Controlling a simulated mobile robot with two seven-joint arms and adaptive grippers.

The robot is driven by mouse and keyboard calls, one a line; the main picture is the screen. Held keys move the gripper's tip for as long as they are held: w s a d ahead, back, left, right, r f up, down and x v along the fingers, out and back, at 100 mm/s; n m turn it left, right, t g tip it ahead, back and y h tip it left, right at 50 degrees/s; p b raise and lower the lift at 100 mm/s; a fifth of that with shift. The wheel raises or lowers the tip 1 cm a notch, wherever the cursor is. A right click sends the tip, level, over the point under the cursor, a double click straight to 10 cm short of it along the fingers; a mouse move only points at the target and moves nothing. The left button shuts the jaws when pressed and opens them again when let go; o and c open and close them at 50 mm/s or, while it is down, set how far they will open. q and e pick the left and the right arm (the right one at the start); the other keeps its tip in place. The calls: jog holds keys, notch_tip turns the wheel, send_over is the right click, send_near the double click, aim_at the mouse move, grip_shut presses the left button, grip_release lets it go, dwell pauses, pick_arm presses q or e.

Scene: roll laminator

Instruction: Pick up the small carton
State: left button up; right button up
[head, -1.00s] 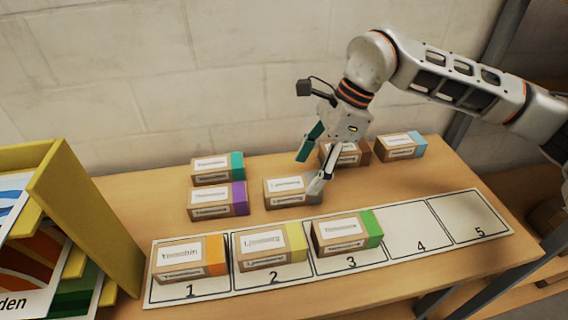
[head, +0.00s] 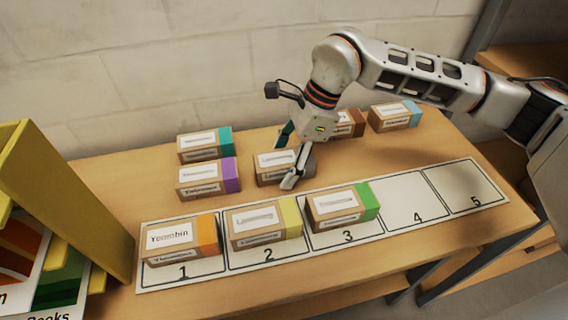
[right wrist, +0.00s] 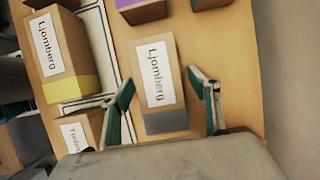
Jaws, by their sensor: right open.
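Several small brown cartons with white labels and coloured ends are on the table. The grey-ended carton (head: 270,176) lies in the middle of the near back row. In the right wrist view this carton (right wrist: 158,85) shows the label "Ljomberg". My right gripper (head: 287,160) is open over it, one finger on each side of the carton. In the right wrist view the gripper (right wrist: 162,92) shows a gap between each finger and the carton. The gripper hides part of the grey end in the head view. My left gripper is not in view.
Teal (head: 205,146), purple (head: 208,179), brown (head: 347,123) and light-blue (head: 395,116) cartons stand nearby. A numbered strip (head: 410,205) holds orange, yellow and green cartons on 1 to 3; 4 and 5 are bare. A yellow rack (head: 75,195) stands left.

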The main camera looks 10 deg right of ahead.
jog(key=shift+r, duration=0.15)
jog(key=c, duration=1.5)
jog(key=shift+r, duration=0.1)
